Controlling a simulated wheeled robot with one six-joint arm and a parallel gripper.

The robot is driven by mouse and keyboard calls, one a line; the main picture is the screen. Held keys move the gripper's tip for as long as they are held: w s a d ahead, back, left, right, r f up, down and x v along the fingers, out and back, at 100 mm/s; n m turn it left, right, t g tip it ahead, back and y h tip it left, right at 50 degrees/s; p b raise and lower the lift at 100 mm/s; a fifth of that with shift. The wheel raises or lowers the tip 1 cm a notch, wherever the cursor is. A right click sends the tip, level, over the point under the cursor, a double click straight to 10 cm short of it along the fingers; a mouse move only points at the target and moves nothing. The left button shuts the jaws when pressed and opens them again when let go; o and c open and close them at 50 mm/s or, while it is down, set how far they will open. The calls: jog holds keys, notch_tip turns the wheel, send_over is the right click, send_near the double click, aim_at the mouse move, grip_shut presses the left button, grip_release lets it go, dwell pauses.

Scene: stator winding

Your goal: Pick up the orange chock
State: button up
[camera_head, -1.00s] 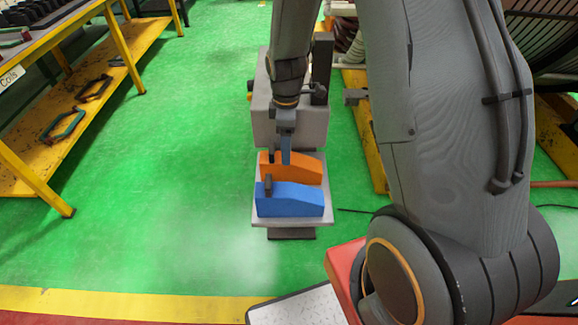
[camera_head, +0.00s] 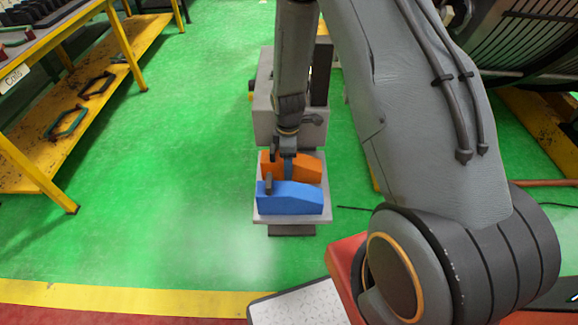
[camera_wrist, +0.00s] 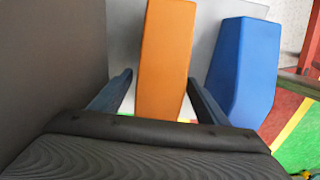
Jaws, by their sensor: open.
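The orange chock (camera_head: 305,167) lies on a small grey platform (camera_head: 262,216), just behind the blue chock (camera_head: 292,198). In the wrist view the orange chock (camera_wrist: 166,55) runs between the two fingers of my gripper (camera_wrist: 160,95). The gripper is open, with one finger on each side of the chock and a visible gap on the left. The right finger lies between the orange chock and the blue chock (camera_wrist: 243,65). In the head view my gripper (camera_head: 286,168) is down at the orange chock and hides part of it. The chock's near end is hidden by the gripper body in the wrist view.
A grey box-like body (camera_head: 265,125) stands right behind the platform. A yellow-framed workbench (camera_head: 110,75) with a lower shelf is at the left. Green floor (camera_head: 170,190) is clear between them. A large dark round frame (camera_head: 520,45) stands at the upper right.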

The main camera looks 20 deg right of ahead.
jog(key=shift+f, duration=1.3)
jog(key=c, duration=1.2)
jog(key=shift+c, duration=0.2)
jog(key=shift+r, duration=0.15)
notch_tip(320, 180, up, 18)
jog(key=b, duration=0.2)
jog(key=shift+b, duration=0.4)
